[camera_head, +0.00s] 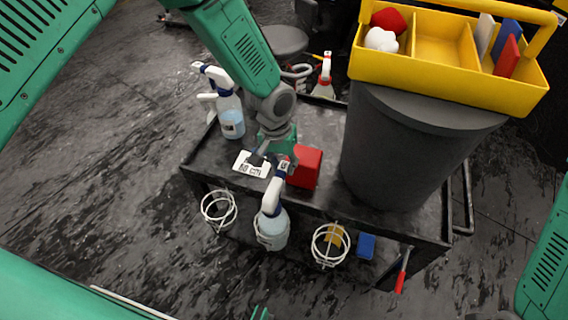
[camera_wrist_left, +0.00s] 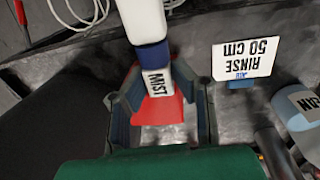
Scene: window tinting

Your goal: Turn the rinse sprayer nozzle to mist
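The spray bottle (camera_head: 272,230) with pale blue liquid hangs in a white wire ring at the cart's front edge. Its white and blue head points back over the cart, and its nozzle (camera_head: 284,166) has a white tip. In the left wrist view the nozzle tip (camera_wrist_left: 158,82) shows the word MIST on the face towards the camera. My left gripper (camera_head: 276,148) is at the nozzle. Its fingers (camera_wrist_left: 160,105) stand open on either side of the tip, with gaps visible. A sign (camera_wrist_left: 244,58) reading RINSE 50 cm, upside down, is beside it.
A red block (camera_head: 305,168) is close behind the nozzle. Another spray bottle (camera_head: 230,115) stands at the cart's left. A grey bin (camera_head: 400,150) carrying a yellow caddy (camera_head: 448,80) fills the right.

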